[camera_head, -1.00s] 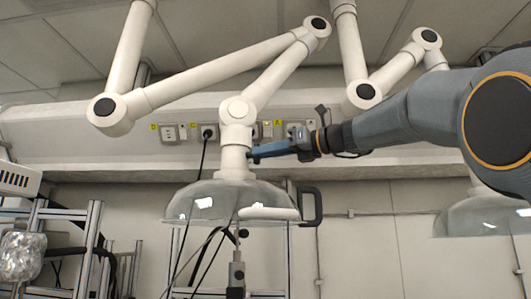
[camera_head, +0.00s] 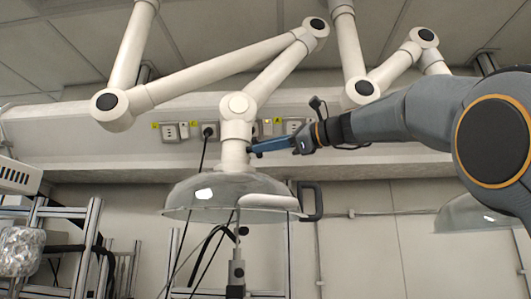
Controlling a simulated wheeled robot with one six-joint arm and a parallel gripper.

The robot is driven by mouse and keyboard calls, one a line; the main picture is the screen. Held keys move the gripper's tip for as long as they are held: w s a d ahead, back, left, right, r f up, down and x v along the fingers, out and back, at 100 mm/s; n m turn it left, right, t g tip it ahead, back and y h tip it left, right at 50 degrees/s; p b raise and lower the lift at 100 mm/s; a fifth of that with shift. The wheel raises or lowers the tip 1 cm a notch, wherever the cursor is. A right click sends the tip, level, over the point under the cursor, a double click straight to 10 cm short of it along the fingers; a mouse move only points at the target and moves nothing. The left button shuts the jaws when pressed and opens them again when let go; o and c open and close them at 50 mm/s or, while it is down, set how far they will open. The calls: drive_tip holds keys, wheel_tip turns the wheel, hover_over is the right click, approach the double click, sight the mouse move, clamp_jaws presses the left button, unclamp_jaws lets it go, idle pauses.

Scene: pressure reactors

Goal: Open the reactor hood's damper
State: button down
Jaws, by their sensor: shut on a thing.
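The reactor hood (camera_head: 235,190) is a clear dome hanging from a white jointed extraction arm (camera_head: 215,72), with a black handle (camera_head: 311,201) at its right side. My gripper (camera_head: 254,147) reaches in from the right, its blue fingers at the right side of the white neck (camera_head: 235,153) above the dome. It is shut on a small part there, which I take to be the damper lever; the fingers hide most of it, so its angle cannot be told.
A wall panel with sockets (camera_head: 170,131) runs behind the neck. A second hood (camera_head: 480,213) hangs at the right, partly behind my arm. A metal frame rack (camera_head: 90,245) and a foil-wrapped vessel (camera_head: 20,251) stand at the lower left. A metal stirrer shaft (camera_head: 237,271) stands below the dome.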

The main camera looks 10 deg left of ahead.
drive_tip(key=n+b, duration=0.2)
drive_tip(key=n, duration=0.3)
drive_tip(key=shift+f+n+b, duration=0.15)
drive_tip(key=shift+n+b, duration=0.15)
drive_tip(key=shift+b, duration=0.05)
drive_tip(key=shift+n+b, duration=0.9)
drive_tip(key=shift+n, duration=1.3)
drive_tip(key=c, duration=1.7)
unclamp_jaws()
drive_tip(key=shift+d, duration=0.1)
drive_tip(key=b+v, duration=0.2)
drive_tip(key=v, duration=0.5)
drive_tip(key=shift+s+d+b, duration=0.15)
drive_tip(key=shift+d+b, duration=0.15)
drive_tip(key=shift+b, duration=0.05)
